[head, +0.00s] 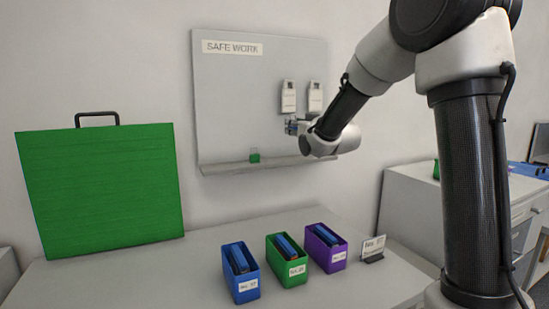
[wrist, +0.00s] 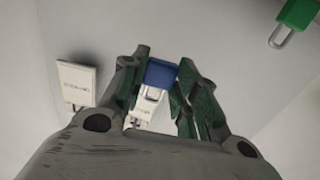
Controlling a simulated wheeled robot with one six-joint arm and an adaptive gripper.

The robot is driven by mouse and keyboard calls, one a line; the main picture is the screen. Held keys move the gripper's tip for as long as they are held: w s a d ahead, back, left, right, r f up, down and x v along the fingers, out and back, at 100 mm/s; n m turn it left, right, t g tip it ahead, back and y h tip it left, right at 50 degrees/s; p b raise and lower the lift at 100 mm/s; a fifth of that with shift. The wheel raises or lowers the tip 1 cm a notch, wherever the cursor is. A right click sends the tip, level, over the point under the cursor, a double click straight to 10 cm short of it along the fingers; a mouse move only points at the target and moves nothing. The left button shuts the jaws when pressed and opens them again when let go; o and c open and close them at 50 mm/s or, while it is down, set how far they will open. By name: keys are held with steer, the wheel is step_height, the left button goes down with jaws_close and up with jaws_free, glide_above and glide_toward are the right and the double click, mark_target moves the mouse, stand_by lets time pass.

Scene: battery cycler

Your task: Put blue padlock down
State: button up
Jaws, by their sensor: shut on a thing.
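The blue padlock (wrist: 161,73) sits between the two fingers of my gripper (wrist: 159,82) in the wrist view, with its pale shackle pointing down in that picture. My gripper is shut on it. In the head view my gripper (head: 292,127) is in front of the SAFE WORK board (head: 230,95), just below two white tags and above the board's shelf (head: 270,166). The padlock is too small to make out clearly there. I cannot tell whether it touches the board.
A green padlock (head: 255,157) stands on the shelf, left of my gripper. White tags (head: 288,97) hang on the board. Below, blue (head: 246,289), green (head: 292,274) and purple (head: 328,262) bins stand on the table (head: 150,285). A green case (head: 100,190) stands left.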

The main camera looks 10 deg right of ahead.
step_height(320, 180, down, 9)
steer(key=shift+f, duration=0.15)
stand_by(0.4)
